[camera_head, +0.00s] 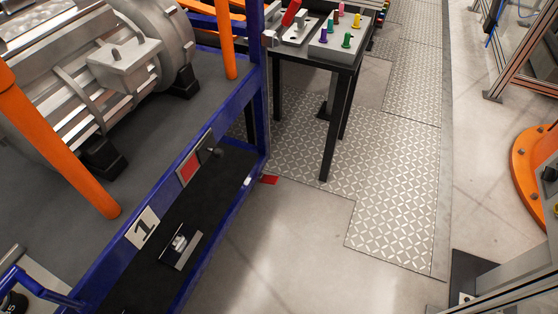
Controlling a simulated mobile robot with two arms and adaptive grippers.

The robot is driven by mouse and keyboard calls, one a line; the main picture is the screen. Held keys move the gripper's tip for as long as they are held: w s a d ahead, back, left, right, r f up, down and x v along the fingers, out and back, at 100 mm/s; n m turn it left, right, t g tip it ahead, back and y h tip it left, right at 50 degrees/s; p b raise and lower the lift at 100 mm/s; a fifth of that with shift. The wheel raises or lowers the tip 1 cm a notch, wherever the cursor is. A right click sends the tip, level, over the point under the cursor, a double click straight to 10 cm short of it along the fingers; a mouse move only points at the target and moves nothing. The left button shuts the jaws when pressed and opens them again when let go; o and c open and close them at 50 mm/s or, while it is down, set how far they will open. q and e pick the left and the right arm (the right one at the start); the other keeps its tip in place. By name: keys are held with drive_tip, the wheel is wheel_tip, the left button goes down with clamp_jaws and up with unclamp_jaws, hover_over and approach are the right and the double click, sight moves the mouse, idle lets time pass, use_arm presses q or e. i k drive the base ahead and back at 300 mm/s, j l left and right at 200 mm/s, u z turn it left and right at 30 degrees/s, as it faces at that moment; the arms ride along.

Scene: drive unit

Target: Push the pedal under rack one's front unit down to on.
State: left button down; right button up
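Rack one is a blue frame (165,192) at the left, marked by a white plate with a black "1" (142,228). A large grey metal drive unit (110,70) lies on its upper deck on black feet. On the dark lower level sits a small metal plate with a raised fitting (182,248); it may be the pedal, but whether it is up or down I cannot tell. A small red flat piece (269,180) shows at the floor by the rack's corner. Neither of my grippers is in view.
Orange posts (55,140) rise from the rack. A red-and-white square (190,168) and a dark knob (214,150) are on its side. A black table (318,57) with coloured pegs stands behind. The floor (300,240) right of the rack is clear.

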sight(267, 179)
drive_tip(key=i+l, duration=0.3)
drive_tip(key=i, duration=0.15)
drive_tip(key=i+l, duration=0.25)
drive_tip(key=i, duration=0.15)
drive_tip(key=u, duration=0.05)
